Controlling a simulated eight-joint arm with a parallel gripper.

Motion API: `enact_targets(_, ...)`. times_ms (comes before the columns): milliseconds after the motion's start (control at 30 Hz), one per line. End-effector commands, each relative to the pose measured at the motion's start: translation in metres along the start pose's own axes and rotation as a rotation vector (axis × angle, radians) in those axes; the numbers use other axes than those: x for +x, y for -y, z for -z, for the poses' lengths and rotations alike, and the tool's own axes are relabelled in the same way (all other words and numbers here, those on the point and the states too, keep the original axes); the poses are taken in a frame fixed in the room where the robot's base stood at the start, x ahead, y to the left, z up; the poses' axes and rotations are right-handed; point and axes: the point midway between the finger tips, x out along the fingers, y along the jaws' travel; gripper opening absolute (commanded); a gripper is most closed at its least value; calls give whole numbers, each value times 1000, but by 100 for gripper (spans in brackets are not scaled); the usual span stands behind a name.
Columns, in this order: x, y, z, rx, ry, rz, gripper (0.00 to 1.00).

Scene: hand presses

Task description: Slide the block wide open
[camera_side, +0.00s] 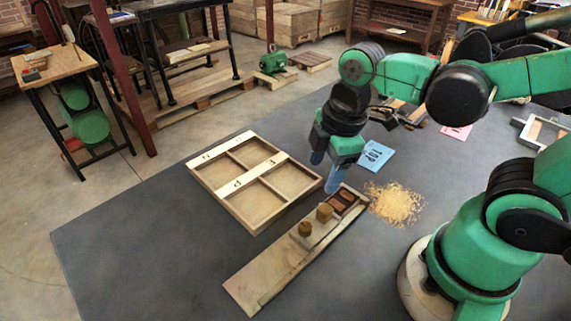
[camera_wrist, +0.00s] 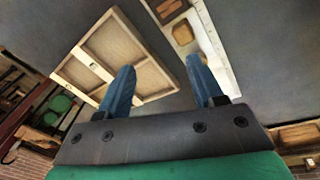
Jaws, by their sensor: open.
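A long pale wooden board (camera_side: 262,280) lies diagonally on the dark table. A small brown block (camera_side: 324,212) and a second, similar one (camera_side: 304,229) stand on a lighter section of it. I cannot tell which is the task's block. Dark recesses (camera_side: 346,197) show at the board's far end. My gripper (camera_side: 325,172) points down with its blue fingers apart and empty, above and left of that far end. In the wrist view the gripper (camera_wrist: 160,63) is open, and the board (camera_wrist: 178,14) passes behind its right finger, which partly hides it.
A shallow wooden tray with compartments (camera_side: 243,205) lies close left of the board. A heap of shavings (camera_side: 394,203) and a blue card (camera_side: 376,155) lie right of and behind the board's far end. The table front left is clear.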

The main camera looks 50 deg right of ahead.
Motion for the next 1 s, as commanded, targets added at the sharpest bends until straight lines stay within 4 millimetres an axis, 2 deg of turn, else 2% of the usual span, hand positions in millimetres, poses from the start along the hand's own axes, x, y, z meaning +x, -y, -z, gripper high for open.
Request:
enact_targets(100,6,11,0,-262,43,97,61)
enact_targets(267,9,18,-2,-425,58,160,61)
enact_targets(467,22,19,-3,-437,59,165,61)
enact_targets(800,53,24,-6,-434,58,162,61)
enact_targets(1000,62,26,-7,-434,58,162,61)
